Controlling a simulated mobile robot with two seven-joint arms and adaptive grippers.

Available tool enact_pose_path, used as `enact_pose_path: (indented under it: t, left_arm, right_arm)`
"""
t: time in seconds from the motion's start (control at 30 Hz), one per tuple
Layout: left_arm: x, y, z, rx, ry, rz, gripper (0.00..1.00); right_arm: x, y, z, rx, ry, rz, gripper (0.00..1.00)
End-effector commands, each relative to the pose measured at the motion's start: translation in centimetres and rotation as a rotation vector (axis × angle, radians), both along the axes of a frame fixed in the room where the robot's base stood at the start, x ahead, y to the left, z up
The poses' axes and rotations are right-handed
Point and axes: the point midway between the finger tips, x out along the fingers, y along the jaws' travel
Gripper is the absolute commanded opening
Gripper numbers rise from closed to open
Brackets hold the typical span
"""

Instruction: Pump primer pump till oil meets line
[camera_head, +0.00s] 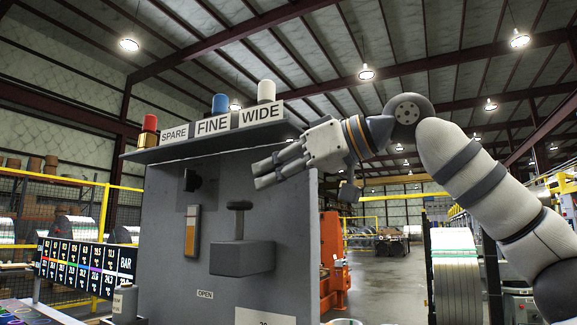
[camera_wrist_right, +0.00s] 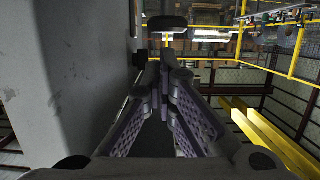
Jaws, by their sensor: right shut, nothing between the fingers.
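The primer pump (camera_head: 242,258) is a dark grey block on the face of a grey panel, with a black T-shaped handle (camera_head: 239,206) standing up from it. Left of it is an upright sight gauge (camera_head: 192,232) with an orange-brown fill; its oil level and line are too small to read. My right gripper (camera_head: 262,174) is shut and empty, up and to the right of the handle and apart from it. In the right wrist view, the shut fingers (camera_wrist_right: 166,62) point toward a dark T-shaped top (camera_wrist_right: 167,22), seemingly the handle. My left gripper is not in view.
A shelf (camera_head: 210,145) on the panel holds caps marked SPARE, FINE and WIDE, above my right gripper. A black knob (camera_head: 192,180) sits above the gauge. A numbered board (camera_head: 85,265) stands at left. Open floor lies right of the panel.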

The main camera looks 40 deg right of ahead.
Motion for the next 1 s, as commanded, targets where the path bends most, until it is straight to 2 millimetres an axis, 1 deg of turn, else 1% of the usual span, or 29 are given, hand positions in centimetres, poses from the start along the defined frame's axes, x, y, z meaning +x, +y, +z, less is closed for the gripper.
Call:
enact_pose_path:
  t: [0.03, 0.1, 0.2, 0.33, 0.63, 0.67, 0.8, 0.9, 1.0]
  left_arm:
    - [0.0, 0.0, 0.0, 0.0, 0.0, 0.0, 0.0]
    - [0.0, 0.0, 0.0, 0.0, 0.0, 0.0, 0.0]
    - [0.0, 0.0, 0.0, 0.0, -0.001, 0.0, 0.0]
    - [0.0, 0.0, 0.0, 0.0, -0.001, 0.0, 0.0]
    - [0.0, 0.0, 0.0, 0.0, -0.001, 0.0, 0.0]
    - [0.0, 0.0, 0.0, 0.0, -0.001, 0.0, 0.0]
    - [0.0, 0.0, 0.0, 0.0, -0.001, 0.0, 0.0]
    - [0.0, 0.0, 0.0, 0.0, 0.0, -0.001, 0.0]
    - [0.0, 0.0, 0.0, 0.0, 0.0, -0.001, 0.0]
  right_arm:
    - [0.8, 0.3, -0.3, 0.0, 0.005, 0.0, 0.0]
    - [1.8, 0.7, -0.5, 0.001, 0.003, 0.0, 0.0]
    - [2.7, 1.1, -0.8, 0.001, 0.001, 0.001, 0.0]
    - [3.2, 1.3, -0.8, 0.002, 0.0, 0.001, 0.0]
    - [3.2, 1.3, -1.0, 0.0, -0.001, 0.0, 0.0]
    - [3.2, 1.3, -1.2, -0.001, -0.001, -0.002, 0.0]
    - [3.2, 1.1, -3.6, -0.004, -0.002, -0.005, 0.0]
    - [3.2, 1.2, -5.0, -0.002, 0.0, -0.003, 0.0]
    - [3.2, 1.3, -5.6, 0.0, 0.003, 0.0, 0.0]
